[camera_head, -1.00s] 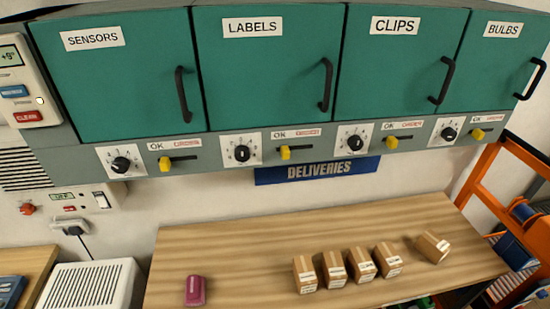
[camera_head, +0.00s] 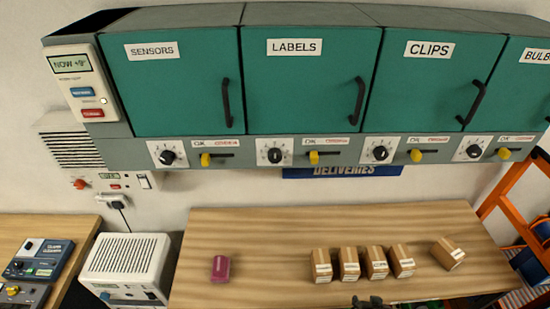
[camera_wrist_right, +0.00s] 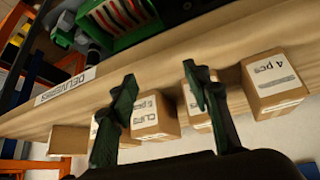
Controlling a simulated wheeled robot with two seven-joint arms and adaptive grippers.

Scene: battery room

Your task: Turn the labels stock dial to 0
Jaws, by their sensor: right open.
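The labels stock dial (camera_head: 275,155) is a black knob on a white square scale, below the green LABELS door (camera_head: 310,80) in the head view. Its scale marks are too small to read, so I cannot tell its setting. The tip of my right gripper (camera_head: 367,301) shows at the bottom edge of the head view, low in front of the table and well away from the dial. In the right wrist view my right gripper (camera_wrist_right: 160,78) is open and empty, with cardboard boxes beyond its fingers. My left gripper is not in view.
Similar dials sit below the SENSORS (camera_head: 167,153), CLIPS (camera_head: 380,150) and BULBS doors. A yellow slider (camera_head: 314,157) is just right of the labels dial. The wooden table (camera_head: 270,235) below holds several cardboard boxes (camera_head: 349,263) and a magenta item (camera_head: 220,268).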

